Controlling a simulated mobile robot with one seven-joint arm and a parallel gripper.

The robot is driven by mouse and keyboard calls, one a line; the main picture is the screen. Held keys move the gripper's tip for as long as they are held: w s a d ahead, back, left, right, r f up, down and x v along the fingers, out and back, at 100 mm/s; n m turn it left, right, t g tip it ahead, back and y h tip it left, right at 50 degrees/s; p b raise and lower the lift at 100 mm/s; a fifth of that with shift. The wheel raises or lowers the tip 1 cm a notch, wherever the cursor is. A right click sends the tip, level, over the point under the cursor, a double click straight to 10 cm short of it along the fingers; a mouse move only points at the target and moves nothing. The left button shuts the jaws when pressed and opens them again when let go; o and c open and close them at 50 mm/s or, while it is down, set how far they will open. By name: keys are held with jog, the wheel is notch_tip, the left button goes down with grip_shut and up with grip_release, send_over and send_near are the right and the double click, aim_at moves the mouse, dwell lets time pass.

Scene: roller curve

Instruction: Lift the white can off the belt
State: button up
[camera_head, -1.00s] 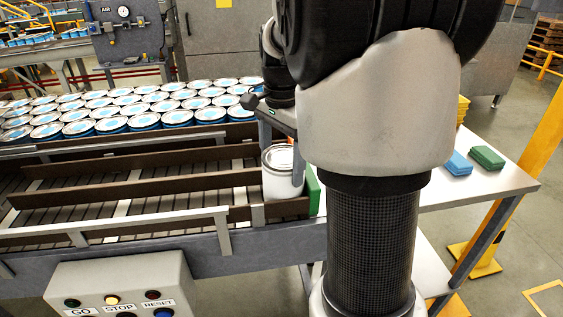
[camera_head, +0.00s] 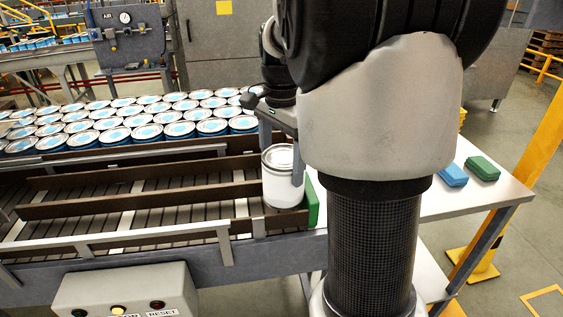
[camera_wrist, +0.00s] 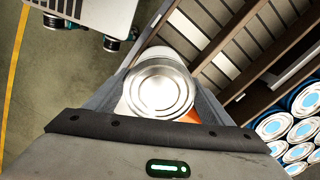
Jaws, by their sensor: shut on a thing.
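The white can (camera_head: 283,186), with a silvery metal lid, stands upright at the right end of the belt's lanes in the head view. My gripper (camera_head: 282,165) is shut on it from above, with one finger on each side of its upper part. The wrist view shows the round lid (camera_wrist: 161,91) between the two fingers, with part of the white side beyond it. The can's base is close to the belt (camera_head: 160,202); I cannot tell whether it touches.
A green block (camera_head: 312,203) sits just right of the can. Brown rails (camera_head: 140,199) run along the belt. Rows of blue-and-white cans (camera_head: 150,117) stand behind. A table at right holds a blue block (camera_head: 452,174) and another green block (camera_head: 483,167). A control box (camera_head: 125,288) is in front.

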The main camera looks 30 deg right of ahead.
jog(key=shift+r+p, duration=1.7)
jog(key=shift+r, duration=0.45)
